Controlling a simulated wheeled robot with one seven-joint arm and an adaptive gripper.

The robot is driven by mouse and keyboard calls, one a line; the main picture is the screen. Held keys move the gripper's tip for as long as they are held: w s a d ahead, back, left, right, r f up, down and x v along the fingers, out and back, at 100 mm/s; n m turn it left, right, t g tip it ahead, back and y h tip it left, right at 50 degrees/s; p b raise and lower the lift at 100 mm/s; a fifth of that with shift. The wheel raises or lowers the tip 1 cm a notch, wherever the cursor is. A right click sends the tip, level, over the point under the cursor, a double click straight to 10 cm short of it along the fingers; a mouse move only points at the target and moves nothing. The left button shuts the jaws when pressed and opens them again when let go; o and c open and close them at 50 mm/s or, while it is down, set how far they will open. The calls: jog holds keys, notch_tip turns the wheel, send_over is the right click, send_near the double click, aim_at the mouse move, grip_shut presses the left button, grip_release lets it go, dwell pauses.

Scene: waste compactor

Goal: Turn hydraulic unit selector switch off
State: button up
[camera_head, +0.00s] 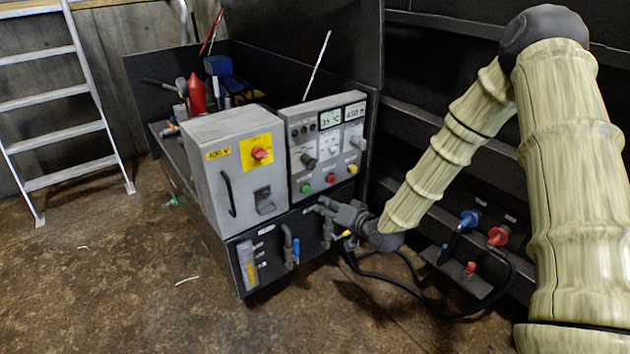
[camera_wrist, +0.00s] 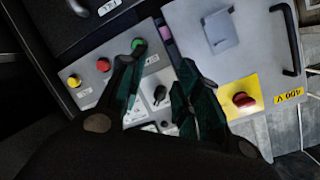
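The hydraulic unit's grey control panel (camera_head: 325,130) faces me, with a black selector switch (camera_head: 308,160) above its green button (camera_head: 306,188). In the wrist view the black selector (camera_wrist: 160,93) shows between the two dark green fingers of my gripper (camera_wrist: 162,58). The fingers are spread apart and hold nothing. In the head view my gripper (camera_head: 326,207) is low in front of the unit, below the row of buttons. Which small label the selector points at is too small to read.
A red button (camera_head: 331,178) and a yellow button (camera_head: 353,168) sit beside the green one. Left is a grey cabinet with a red switch on a yellow plate (camera_head: 257,150). Black hoses (camera_head: 400,290) lie at lower right. A ladder (camera_head: 65,110) stands far left; floor is open at front left.

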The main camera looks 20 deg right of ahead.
aim_at(317, 164)
jog(key=w+d+r+t+y+b, duration=0.1)
jog(key=w+d+r+t+b, duration=0.25)
jog(key=w+r, duration=0.25)
jog(key=shift+g, duration=0.25)
jog(key=shift+b+x, duration=1.75)
jog(key=shift+x, duration=3.3)
jog(key=shift+d+r, duration=0.1)
jog(key=shift+r, duration=0.05)
jog(key=c, duration=0.7)
jog(key=shift+o, duration=0.2)
